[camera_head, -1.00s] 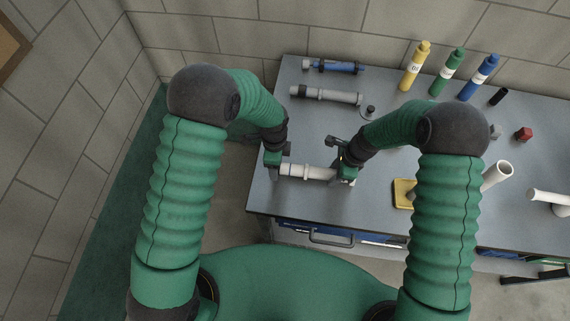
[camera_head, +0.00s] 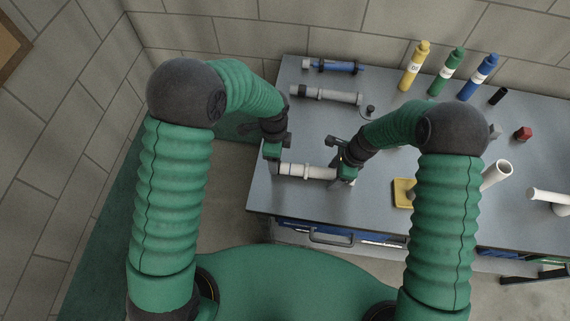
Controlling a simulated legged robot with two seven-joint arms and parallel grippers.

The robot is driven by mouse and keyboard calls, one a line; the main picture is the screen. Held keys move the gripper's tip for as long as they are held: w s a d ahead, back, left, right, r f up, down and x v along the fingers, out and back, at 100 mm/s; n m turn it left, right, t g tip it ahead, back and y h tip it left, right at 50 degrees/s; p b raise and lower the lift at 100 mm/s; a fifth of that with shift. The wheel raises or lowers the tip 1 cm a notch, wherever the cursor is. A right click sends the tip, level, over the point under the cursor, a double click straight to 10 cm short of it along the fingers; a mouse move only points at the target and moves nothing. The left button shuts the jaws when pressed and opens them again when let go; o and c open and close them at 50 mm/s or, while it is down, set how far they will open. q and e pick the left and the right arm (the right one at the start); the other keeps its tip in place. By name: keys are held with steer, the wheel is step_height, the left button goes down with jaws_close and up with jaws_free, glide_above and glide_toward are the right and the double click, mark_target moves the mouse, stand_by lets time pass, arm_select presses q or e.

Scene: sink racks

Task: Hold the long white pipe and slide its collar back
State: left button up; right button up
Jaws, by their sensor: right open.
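The long white pipe (camera_head: 318,173) lies crosswise near the front left of the grey bench. A slightly wider band, which looks like its collar (camera_head: 298,171), shows on its left half; its exact edges are too small to tell. My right gripper (camera_head: 344,180) is open at the pipe's right end and hides part of that end. My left gripper (camera_head: 271,153) is just above and left of the pipe's left end in the picture, and appears apart from it. Its jaws are too small and dark to read.
A grey pipe (camera_head: 332,96) and a blue tube (camera_head: 338,66) lie behind. Yellow (camera_head: 415,66), green (camera_head: 447,71) and blue (camera_head: 478,77) bottles stand at the back.

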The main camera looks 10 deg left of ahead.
stand_by(0.6)
steer(key=v, duration=1.2)
steer(key=shift+w+d, duration=0.1)
steer(key=shift+w, duration=0.1)
